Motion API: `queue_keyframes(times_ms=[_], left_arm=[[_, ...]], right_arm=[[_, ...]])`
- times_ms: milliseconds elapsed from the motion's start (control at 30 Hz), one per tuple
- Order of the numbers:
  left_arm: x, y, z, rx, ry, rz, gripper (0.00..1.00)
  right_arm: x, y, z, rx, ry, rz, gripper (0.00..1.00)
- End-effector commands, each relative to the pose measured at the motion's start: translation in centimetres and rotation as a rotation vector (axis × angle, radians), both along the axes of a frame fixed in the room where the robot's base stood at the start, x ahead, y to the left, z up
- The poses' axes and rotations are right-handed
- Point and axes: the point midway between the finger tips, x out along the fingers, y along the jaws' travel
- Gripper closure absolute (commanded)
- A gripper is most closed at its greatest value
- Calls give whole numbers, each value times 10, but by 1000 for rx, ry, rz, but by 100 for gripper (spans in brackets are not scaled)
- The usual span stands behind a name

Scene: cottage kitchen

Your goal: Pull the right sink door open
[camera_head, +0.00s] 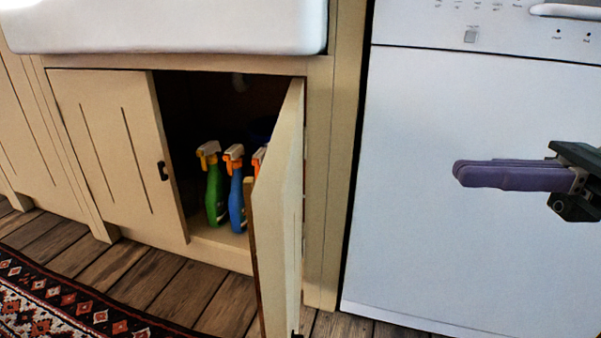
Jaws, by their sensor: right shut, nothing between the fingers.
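The right sink door (279,215) stands wide open, swung out from the cabinet toward me and seen nearly edge-on. A small part of its dark handle shows at the bottom of the picture. The left sink door (118,150) is closed, with a dark handle (163,171) near its right edge. My right gripper (513,175) has purple fingers, is shut and empty, and is in front of the white dishwasher, well to the right of the open door and apart from it. My left gripper is not in view.
Inside the cabinet stand a green spray bottle (214,190) and a blue spray bottle (236,195); another is partly hidden by the door. The white sink (170,28) is above. The dishwasher (440,240) is at right. A patterned rug (60,308) lies on the wooden floor.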

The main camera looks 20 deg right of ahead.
Motion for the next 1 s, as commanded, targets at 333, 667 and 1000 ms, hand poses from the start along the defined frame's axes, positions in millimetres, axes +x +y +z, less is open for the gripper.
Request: queue_keyframes(times_ms=[333,667,1000], left_arm=[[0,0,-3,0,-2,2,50],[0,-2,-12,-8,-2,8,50],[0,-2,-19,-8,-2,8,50]], right_arm=[[6,31,2,-5,-48,32,100],[29,97,1,-5,-47,31,100],[41,129,1,-7,-43,27,100]])
